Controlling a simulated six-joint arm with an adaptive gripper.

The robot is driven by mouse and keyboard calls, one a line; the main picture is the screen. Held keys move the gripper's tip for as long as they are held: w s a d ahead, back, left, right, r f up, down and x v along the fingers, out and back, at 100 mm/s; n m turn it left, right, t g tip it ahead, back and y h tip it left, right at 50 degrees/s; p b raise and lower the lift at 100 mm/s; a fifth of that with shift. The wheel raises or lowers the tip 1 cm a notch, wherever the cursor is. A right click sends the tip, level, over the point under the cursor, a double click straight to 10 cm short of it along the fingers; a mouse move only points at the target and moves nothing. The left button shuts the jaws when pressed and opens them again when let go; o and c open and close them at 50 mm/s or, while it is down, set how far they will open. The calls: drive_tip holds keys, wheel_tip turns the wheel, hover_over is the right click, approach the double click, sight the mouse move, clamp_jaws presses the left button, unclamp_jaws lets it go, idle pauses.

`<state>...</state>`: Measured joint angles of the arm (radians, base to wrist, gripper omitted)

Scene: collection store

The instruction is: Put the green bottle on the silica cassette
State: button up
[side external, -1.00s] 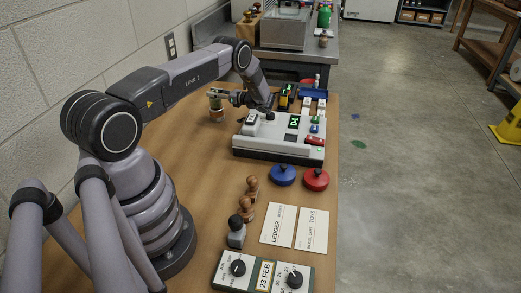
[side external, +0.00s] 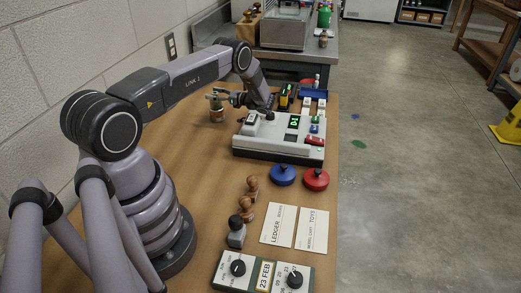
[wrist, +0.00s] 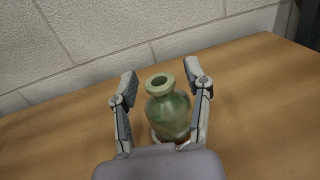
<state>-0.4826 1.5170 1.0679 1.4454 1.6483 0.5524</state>
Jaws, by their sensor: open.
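The green bottle (wrist: 168,110) stands upright between the fingers of my gripper (wrist: 160,85) in the wrist view. The fingers are spread, one on each side of it, and its round mouth faces up. In the side external view, my gripper (side external: 216,97) is at the bottle near the wall side of the table, where the bottle is small and partly hidden. A pale and brownish round base (side external: 217,115) shows under the bottle. It appears to be the silica cassette, but its outline is mostly hidden.
A grey console (side external: 270,135) with displays and buttons stands right of my gripper. The block wall (wrist: 100,40) is close behind the bottle.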

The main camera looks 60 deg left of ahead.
drive_tip(key=v, duration=1.2)
drive_tip(key=s+d+r+n+t+h, duration=0.1)
drive_tip(key=d+r+n+t+h, duration=0.15)
drive_tip(key=d+r, duration=0.7)
drive_tip(key=s+d+r+n+t+h, duration=0.2)
drive_tip(key=r+t+h, duration=0.2)
drive_tip(key=r, duration=1.2)
drive_tip(key=s+d+r+n+t+h, duration=0.3)
drive_tip(key=s+d, duration=0.6)
drive_tip(key=s, duration=0.3)
drive_tip(key=s+d+r+n+t+h, duration=0.3)
drive_tip(key=s+d+r+t+h, duration=0.1)
drive_tip(key=s+d, duration=0.6)
drive_tip(key=s+t+h, duration=0.1)
drive_tip(key=s+t, duration=0.1)
drive_tip(key=shift+s+t, duration=0.35)
drive_tip(key=shift+s, duration=0.05)
drive_tip(key=shift+d, duration=0.15)
